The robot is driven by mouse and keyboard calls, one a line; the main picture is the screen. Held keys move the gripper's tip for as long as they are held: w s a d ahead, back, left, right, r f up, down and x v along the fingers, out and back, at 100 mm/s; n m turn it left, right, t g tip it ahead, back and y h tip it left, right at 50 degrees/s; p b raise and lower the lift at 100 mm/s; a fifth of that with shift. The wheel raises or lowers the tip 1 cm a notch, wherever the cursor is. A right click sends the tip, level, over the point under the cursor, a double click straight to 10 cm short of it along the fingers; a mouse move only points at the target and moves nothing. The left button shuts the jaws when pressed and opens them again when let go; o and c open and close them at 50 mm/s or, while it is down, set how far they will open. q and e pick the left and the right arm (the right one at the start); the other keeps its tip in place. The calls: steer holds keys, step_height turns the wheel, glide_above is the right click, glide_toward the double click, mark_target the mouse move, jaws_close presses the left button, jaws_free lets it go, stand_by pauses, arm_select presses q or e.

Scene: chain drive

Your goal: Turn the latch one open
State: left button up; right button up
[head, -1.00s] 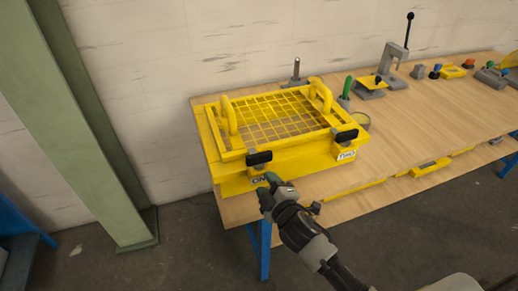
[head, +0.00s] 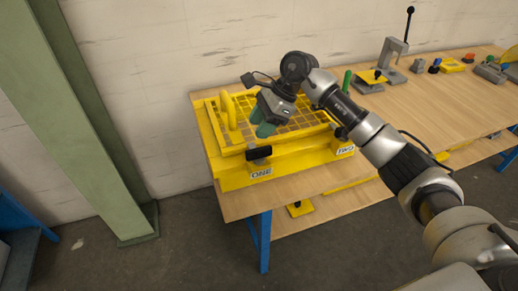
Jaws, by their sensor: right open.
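A yellow guard box (head: 215,150) with a mesh top and a loop handle (head: 230,112) sits on the wooden bench. Latch one, a black bar (head: 259,153) on a grey pivot, lies about level across the front edge above the label ONE (head: 261,173). Latch two (head: 341,132), above the label TWO, is partly hidden by my arm. My right gripper (head: 264,130) has green fingertips pointing down over the front of the mesh, just above and behind latch one in the picture. It is open, with nothing seen between the fingers. My left gripper is out of view.
My right arm crosses in front of the guard's right side and hides part of the bench. A lever press (head: 394,50) and small parts stand further right on the bench (head: 430,98). A green post (head: 80,130) stands at left. A yellow piece (head: 300,208) shows below the bench edge.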

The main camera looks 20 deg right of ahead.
mark_target(259, 149)
step_height(259, 149, down, 8)
steer(key=h+p, duration=0.2)
steer(key=p, duration=0.1)
steer(key=shift+a+f+g, duration=0.1)
steer(key=shift+g, duration=0.2)
steer(key=shift+a+f, duration=0.15)
steer(key=shift+f, duration=0.3)
steer(key=shift+c, duration=0.3)
jaws_close()
